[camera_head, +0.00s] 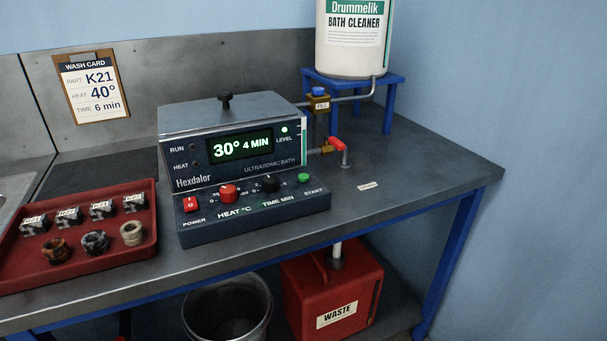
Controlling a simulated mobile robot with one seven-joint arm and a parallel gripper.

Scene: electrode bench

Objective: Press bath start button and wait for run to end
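The grey ultrasonic bath (233,150) stands on the bench with its lid on. Its green start button (304,178) is at the right end of the sloped control panel (255,216), and nothing touches it. The display (240,145) reads 30° and 4 MIN. The RUN lamp (194,147) and HEAT lamp (195,166) look dark; the LEVEL lamp (284,129) is lit. A red heat knob (228,193), a black time knob (270,183) and a red power switch (190,204) are on the panel. The wash card (93,86) reads K21, 40°, 6 min. My gripper is not in view.
A red tray (141,234) at the left holds several labelled parts and rings. A cleaner tank (354,45) stands on a blue stand (388,88), with a fill valve (318,102) and red-handled drain tap (335,144) below. The bench's right side (430,165) is mostly clear. A waste can (335,295) and bin (227,308) are underneath.

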